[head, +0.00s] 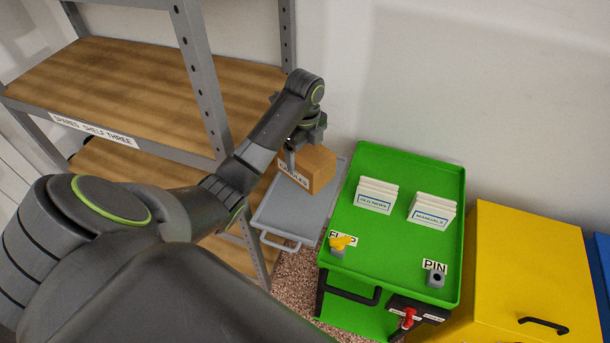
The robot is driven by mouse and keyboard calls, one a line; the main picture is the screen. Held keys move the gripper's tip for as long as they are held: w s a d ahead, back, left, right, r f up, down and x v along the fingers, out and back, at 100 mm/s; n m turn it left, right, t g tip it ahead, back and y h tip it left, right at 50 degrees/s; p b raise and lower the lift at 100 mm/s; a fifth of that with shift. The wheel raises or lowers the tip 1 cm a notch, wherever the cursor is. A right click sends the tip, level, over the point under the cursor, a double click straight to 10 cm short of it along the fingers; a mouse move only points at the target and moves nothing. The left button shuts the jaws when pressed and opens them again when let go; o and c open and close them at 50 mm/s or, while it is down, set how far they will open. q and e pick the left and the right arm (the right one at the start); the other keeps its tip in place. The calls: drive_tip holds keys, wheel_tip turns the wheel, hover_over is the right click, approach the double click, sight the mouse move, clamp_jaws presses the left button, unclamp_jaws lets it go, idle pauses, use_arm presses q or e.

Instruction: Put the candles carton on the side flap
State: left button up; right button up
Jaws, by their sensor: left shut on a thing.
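The candles carton (318,165) is a small brown box with a white label reading CANDLES on its front. It is at the back of the grey side flap (285,214), which sticks out level at the left of the green toolchest. My left gripper (291,160) is shut on the carton at its left side, from above. The fingers partly cover the label. I cannot tell whether the carton's base touches the flap. My right gripper is not in view.
The green toolchest top (394,238) bears two white booklet stacks, a yellow FLAP knob (342,241) and a PIN fitting (436,276). A yellow cabinet (530,265) stands right. Wooden shelving (150,85) stands left, close to my left arm. The flap's front is clear.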

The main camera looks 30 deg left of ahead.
use_arm(q)
wheel_tip(320, 180, down, 8)
drive_tip(key=shift+f+p, duration=0.1)
drive_tip(key=shift+p, duration=0.2)
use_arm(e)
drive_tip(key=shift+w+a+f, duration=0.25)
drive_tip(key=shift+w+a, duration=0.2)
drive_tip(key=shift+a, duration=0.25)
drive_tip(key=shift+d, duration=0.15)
use_arm(q)
drive_tip(key=o, duration=1.1)
drive_tip(key=shift+f, duration=0.1)
drive_tip(key=shift+o, duration=0.2)
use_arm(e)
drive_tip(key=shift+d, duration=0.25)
use_arm(q)
wheel_tip(320, 180, up, 8)
drive_tip(key=shift+w+f+b, duration=0.1)
drive_tip(key=shift+f+b, duration=0.05)
drive_tip(key=shift+b, duration=0.15)
wheel_tip(320, 180, up, 3)
drive_tip(key=p, duration=0.3)
drive_tip(key=shift+p, duration=0.3)
drive_tip(key=shift+r+p, duration=0.65)
drive_tip(key=shift+r, duration=0.2)
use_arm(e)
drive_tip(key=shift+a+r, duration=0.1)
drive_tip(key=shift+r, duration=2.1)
